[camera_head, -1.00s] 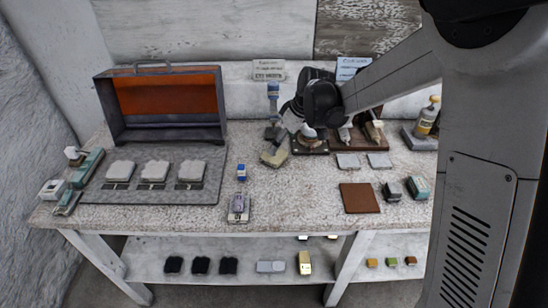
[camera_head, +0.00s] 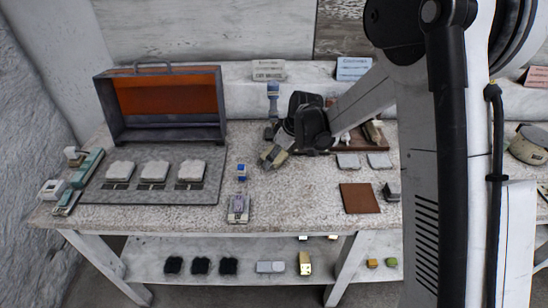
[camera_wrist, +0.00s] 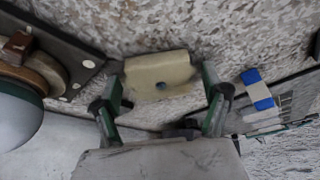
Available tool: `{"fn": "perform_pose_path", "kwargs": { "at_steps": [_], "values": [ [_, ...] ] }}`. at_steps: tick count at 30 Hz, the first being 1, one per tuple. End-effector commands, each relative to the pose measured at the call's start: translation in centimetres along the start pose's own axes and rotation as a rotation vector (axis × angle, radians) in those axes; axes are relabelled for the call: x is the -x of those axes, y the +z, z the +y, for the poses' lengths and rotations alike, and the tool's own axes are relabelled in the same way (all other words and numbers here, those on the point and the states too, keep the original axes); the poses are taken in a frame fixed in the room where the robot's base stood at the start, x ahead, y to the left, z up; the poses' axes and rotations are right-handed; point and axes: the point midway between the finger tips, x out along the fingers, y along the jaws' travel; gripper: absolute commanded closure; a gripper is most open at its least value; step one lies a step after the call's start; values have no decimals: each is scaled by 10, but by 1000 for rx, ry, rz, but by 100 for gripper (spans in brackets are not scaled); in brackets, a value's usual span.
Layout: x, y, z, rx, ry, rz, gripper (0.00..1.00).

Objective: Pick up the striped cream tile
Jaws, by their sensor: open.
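A cream tile (camera_wrist: 165,70) lies on the speckled tabletop in the wrist view, with a small dark spot near its front edge. I cannot make out stripes on it. My gripper (camera_wrist: 163,92) is open, with one green-and-dark finger at each side of the tile. The fingers appear close to its sides, but I cannot tell whether they touch. In the head view my gripper (camera_head: 274,155) is low over the table's middle and largely covers the tile.
A blue-and-white block (camera_wrist: 257,90) lies to the right in the wrist view. A pale sphere (camera_wrist: 15,120) on a stand is at the left. An open orange-lined case (camera_head: 168,95) and a grey mat (camera_head: 150,194) with several pale pieces fill the table's left. A brown square (camera_head: 360,198) lies to the right.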

Motion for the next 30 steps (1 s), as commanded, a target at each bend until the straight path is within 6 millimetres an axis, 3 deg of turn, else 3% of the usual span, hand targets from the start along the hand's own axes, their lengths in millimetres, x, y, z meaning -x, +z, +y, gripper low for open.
{"fn": "perform_pose_path", "kwargs": {
  "at_steps": [2,14,25,30],
  "values": [
    [0,0,0,0,0,0,30],
    [0,0,0,0,0,0,84],
    [4,0,-3,0,0,0,84],
    [19,-3,-7,0,0,0,84]
  ]
}}
